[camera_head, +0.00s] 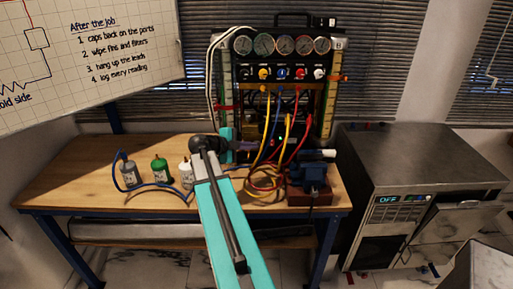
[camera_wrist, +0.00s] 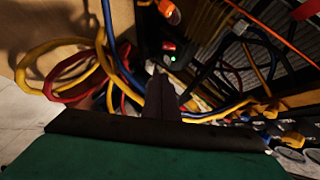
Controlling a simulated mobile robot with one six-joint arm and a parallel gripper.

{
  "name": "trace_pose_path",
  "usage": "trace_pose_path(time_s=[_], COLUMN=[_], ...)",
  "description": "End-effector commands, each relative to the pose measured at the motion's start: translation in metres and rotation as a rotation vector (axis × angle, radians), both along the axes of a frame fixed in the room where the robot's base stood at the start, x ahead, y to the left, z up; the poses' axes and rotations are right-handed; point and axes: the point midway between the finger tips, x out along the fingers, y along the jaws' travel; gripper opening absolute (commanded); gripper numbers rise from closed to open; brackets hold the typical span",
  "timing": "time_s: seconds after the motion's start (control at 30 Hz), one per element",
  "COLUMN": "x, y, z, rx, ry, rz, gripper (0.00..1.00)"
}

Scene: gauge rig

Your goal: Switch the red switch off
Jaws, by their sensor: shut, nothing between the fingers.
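The red switch (camera_wrist: 168,46) shows in the wrist view as a small red patch on a dark panel, just beyond my fingertips. A lit green lamp (camera_wrist: 173,59) is beside it. The switch's position is too small to read. In the head view the switch area is tiny, low on the gauge rig (camera_head: 330,100), behind cables. My gripper (camera_wrist: 160,76) is shut and empty, pointing toward the panel near the switch with a gap that I cannot judge. In the head view my gripper (camera_head: 252,146) is partly hidden by my arm, in front of the rig's lower part.
Yellow, red and blue hoses (camera_head: 268,178) hang from the rig and coil on the wooden bench (camera_head: 85,175), close to my gripper. A blue vise (camera_head: 311,172) stands right of the coils. Several small bottles (camera_head: 160,171) stand left. A grey machine (camera_head: 415,175) is at right.

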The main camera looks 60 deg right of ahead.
Motion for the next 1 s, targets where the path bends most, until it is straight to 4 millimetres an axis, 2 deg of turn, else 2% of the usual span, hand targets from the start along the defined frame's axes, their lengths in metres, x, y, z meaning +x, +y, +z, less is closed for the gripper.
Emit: trace_pose_path(time_s=[0.27,0.73,1.0], x=[-0.007,-0.023,-0.011], y=[-0.025,-0.085,-0.101], z=[-0.010,-0.038,-0.052], rx=[0.000,0.001,0.000], ry=[0.001,0.001,0.001], rz=[-0.003,-0.002,0.000], gripper=[0.00,0.00,0.00])
